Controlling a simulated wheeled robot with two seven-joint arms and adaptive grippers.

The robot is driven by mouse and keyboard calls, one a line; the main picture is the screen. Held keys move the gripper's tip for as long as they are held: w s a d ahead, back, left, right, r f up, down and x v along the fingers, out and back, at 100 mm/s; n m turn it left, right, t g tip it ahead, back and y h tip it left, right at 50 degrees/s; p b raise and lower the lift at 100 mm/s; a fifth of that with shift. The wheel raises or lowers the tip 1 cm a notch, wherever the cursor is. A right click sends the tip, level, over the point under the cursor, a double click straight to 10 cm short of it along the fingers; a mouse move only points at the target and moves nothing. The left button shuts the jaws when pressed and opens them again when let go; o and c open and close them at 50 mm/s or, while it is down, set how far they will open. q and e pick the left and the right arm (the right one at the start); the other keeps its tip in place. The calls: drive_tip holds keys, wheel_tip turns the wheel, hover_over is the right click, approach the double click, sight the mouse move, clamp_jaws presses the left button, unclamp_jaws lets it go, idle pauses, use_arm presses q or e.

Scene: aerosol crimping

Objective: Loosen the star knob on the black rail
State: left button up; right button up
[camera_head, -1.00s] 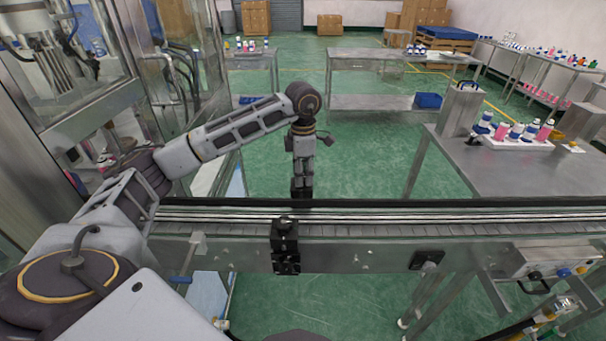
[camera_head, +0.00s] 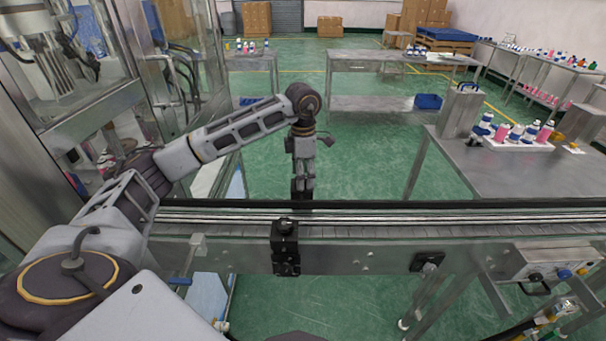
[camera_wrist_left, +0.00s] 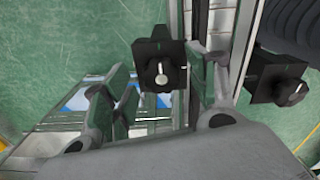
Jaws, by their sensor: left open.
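My left gripper (camera_head: 302,190) points down over the far edge of the conveyor, by the black rail (camera_head: 420,204). In the left wrist view its two fingers (camera_wrist_left: 165,100) are apart, with nothing held. A black knob with a pale centre (camera_wrist_left: 161,75) on a black block shows between and beyond the fingers. I cannot tell its height gap to the fingertips. A second black block with a dark knob (camera_wrist_left: 291,92) is at the right of that view. In the head view, a black clamp block (camera_head: 286,250) sits on the conveyor's near side. My right gripper is not in view.
A glass-walled machine (camera_head: 75,100) stands at left. A steel table (camera_head: 500,175) with bottles on a white tray (camera_head: 518,143) is at right. A control box (camera_head: 548,262) hangs at the near right. Green floor lies beyond the rail.

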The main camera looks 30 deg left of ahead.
use_arm(q)
wheel_tip(320, 180, up, 12)
idle(1.1)
idle(0.5)
drive_tip(key=shift+f, duration=0.1)
idle(1.3)
